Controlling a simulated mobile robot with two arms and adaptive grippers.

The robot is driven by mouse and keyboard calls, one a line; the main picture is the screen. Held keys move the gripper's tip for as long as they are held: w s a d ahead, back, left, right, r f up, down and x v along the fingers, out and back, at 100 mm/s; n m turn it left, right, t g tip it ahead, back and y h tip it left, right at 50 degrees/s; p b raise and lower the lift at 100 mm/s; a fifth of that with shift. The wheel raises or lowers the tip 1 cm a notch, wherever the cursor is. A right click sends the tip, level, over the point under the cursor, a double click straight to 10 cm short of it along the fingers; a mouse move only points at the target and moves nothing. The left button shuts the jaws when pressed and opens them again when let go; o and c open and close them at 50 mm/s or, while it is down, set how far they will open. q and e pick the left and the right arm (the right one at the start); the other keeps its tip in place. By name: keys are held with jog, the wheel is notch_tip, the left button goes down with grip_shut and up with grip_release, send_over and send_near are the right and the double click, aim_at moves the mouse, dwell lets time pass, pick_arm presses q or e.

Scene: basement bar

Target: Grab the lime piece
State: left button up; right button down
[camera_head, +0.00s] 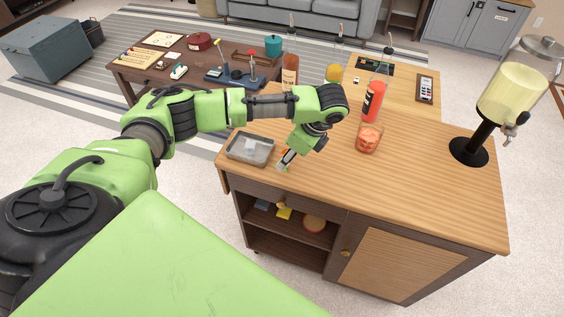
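My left gripper (284,163) points down over the left part of the wooden bar counter, just right of a grey metal tray (229,154). A small pale greenish patch shows at its fingertips; I cannot tell whether it is a lime piece or part of the fingers. The fingers are too small to show whether they are open or shut. No lime piece can be made out clearly in the tray, which has a see-through look. My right gripper is not in view.
A glass (369,139) with reddish contents stands right of my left gripper. A red bottle (373,101), an orange-brown bottle (290,75) and a yellow bottle (334,74) stand behind. A drink dispenser (512,90) stands at right. The counter's front middle is clear.

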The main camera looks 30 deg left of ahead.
pick_arm(q)
jog(key=shift+x, duration=1.25)
jog(key=c, duration=0.9)
